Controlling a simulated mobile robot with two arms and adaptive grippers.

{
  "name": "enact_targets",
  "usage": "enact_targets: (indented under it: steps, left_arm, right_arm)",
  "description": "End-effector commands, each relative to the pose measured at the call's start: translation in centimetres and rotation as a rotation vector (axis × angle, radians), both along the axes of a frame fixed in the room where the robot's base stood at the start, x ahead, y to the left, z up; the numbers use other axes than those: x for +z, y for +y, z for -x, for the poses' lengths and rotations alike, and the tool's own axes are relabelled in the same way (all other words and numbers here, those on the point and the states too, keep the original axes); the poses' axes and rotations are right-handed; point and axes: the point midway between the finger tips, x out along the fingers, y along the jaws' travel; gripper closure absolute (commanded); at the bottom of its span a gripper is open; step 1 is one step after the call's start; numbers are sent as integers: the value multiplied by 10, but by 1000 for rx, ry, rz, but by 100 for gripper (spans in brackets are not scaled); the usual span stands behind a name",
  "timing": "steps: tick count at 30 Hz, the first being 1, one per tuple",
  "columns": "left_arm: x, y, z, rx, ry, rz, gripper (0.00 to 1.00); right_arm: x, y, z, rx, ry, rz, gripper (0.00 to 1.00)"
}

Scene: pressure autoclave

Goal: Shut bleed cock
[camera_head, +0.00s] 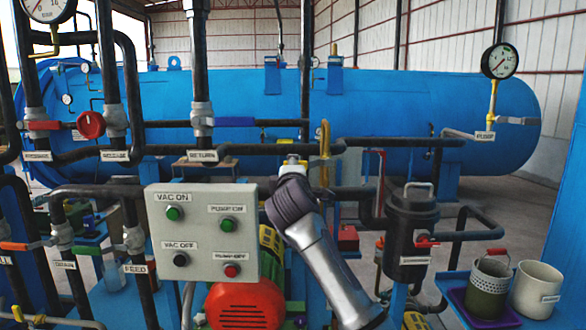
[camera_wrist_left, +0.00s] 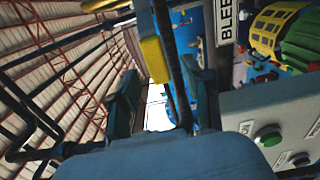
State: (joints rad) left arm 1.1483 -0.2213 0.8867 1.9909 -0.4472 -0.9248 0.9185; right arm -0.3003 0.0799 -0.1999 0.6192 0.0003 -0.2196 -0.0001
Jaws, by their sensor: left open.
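My left arm's wrist (camera_head: 292,200) is beside the right edge of the control box in the head view and hides its gripper there. In the left wrist view, my left gripper (camera_wrist_left: 160,92) is open, with a dark finger on each side. A yellow handle (camera_wrist_left: 154,60), likely the bleed cock's, shows between and beyond the fingers beside a dark pipe. I cannot tell whether the fingers touch it. A partly cut-off label reading "BLEE" (camera_wrist_left: 226,28) is to its right. The cock is not clearly visible in the head view. My right gripper is not in view.
The control box (camera_head: 200,245) with several buttons is left of my wrist; it also shows in the left wrist view (camera_wrist_left: 275,125). Dark pipes, a yellow bent pipe (camera_head: 325,150) and a black canister (camera_head: 410,235) crowd the area. The blue autoclave (camera_head: 400,105) lies behind.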

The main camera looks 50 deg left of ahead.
Motion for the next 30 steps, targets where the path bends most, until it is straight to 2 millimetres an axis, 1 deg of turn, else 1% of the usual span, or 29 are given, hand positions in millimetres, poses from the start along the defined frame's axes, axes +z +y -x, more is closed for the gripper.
enact_targets:
  steps: [1,3,8,25,28,29,30]
  left_arm:
    - [0,-7,6,0,-2,1,50]
    - [0,-14,12,-1,0,1,50]
    - [-1,-24,21,1,1,1,50]
    - [-1,-25,21,1,1,1,50]
    - [-3,-26,16,-8,18,-13,50]
    - [-5,-28,10,-16,34,-27,50]
    - [-10,-31,-1,-34,66,-53,50]
  right_arm:
    - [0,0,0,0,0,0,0]
    - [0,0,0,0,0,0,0]
    - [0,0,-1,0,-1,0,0]
    - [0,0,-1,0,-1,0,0]
    - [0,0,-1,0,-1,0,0]
    - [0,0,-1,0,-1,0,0]
    - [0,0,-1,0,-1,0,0]
